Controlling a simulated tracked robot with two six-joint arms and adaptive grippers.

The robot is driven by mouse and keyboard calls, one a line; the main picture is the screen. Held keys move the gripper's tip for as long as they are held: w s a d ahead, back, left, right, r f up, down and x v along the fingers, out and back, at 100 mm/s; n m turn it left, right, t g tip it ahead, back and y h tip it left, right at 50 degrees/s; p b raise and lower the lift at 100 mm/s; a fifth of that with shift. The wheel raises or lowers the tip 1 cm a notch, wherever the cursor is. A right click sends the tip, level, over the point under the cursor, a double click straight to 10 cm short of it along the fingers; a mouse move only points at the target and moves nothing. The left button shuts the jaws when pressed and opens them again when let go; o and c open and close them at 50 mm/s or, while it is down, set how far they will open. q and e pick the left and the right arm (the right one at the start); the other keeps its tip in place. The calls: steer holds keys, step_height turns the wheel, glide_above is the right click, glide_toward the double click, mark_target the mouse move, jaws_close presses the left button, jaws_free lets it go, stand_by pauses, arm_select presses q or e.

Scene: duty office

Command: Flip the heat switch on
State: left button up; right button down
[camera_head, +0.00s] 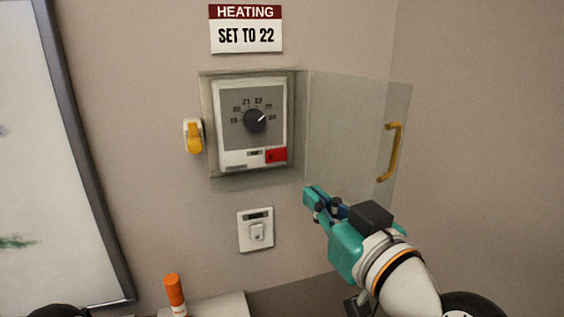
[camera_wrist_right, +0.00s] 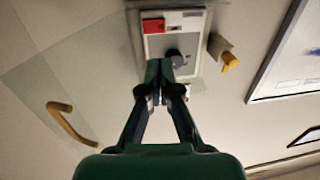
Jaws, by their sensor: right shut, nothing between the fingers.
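A white heating control panel (camera_head: 228,150) with a dark round dial (camera_head: 255,121) and a red piece (camera_head: 276,155) at its lower right sits in a wall box. The dial's white mark points up and right. A white wall switch (camera_head: 257,231) with a small dark window is below the box; its state is too small to tell. My right gripper (camera_head: 311,200) is shut and empty, right of the switch and below the box, apart from both in the picture. In the wrist view, upside down, its fingertips (camera_wrist_right: 159,75) overlap the panel's image near the dial (camera_wrist_right: 176,58).
The clear cover (camera_head: 345,125) is swung open to the right, with a yellow handle (camera_head: 391,150) close above my right arm. A yellow latch (camera_head: 194,136) is left of the box. A heating sign (camera_head: 246,31) reads "SET TO 22". An orange-capped marker (camera_head: 174,289) stands below, near a whiteboard (camera_head: 50,160).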

mark_target(270, 157)
steer(key=x, duration=1.3)
steer(key=shift+w+a+p, duration=0.15)
steer(key=shift+w+p, duration=0.15)
steer(key=shift+w, duration=0.05)
steer(key=shift+a, duration=0.1)
steer(key=shift+s+f, duration=0.1)
steer(key=shift+s, duration=0.35)
steer(key=s+a+v, duration=0.1)
steer(key=a+v, duration=0.1)
steer(key=v, duration=1)
steer(key=shift+s+a, duration=0.2)
steer(key=shift+s, duration=0.2)
